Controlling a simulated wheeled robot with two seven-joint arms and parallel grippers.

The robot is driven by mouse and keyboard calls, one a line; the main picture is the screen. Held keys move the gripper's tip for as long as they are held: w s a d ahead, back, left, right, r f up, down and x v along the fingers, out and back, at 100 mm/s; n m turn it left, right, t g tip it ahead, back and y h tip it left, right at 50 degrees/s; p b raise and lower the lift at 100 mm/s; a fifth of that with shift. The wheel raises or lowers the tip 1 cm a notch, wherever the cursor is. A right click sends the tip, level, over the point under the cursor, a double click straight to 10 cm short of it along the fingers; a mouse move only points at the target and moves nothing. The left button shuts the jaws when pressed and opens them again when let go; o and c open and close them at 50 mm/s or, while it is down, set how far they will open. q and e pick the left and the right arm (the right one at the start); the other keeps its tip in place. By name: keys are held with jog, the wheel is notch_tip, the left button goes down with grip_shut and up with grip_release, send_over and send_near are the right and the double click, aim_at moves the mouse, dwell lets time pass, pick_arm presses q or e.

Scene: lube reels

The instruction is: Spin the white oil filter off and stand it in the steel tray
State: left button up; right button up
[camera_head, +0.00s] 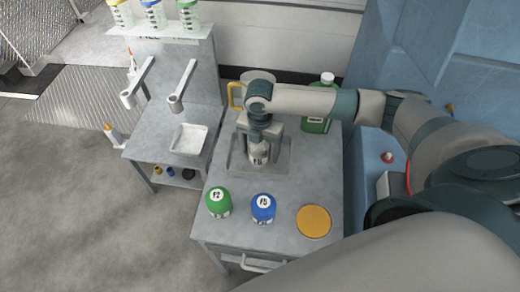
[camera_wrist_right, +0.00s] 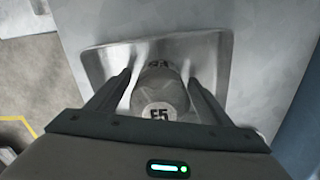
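The white oil filter (camera_head: 259,154) stands in the recessed steel tray (camera_head: 234,165) on the bench. In the right wrist view the filter (camera_wrist_right: 160,95) shows dark lettering and stands inside the tray's bright rim (camera_wrist_right: 222,60). My right gripper (camera_head: 261,140) points down from above, with one finger on each side of the filter. In the wrist view narrow gaps show between the filter and the fingers of that gripper (camera_wrist_right: 161,78), so it looks open. The filter's lower end is partly hidden. My left gripper is not in view.
A white tray (camera_head: 189,139) sits on the left bench.

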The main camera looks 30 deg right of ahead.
jog(key=shift+r, duration=0.15)
notch_tip(320, 180, up, 17)
jog(key=b, duration=0.3)
dwell(0.6)
jog(key=shift+r, duration=0.1)
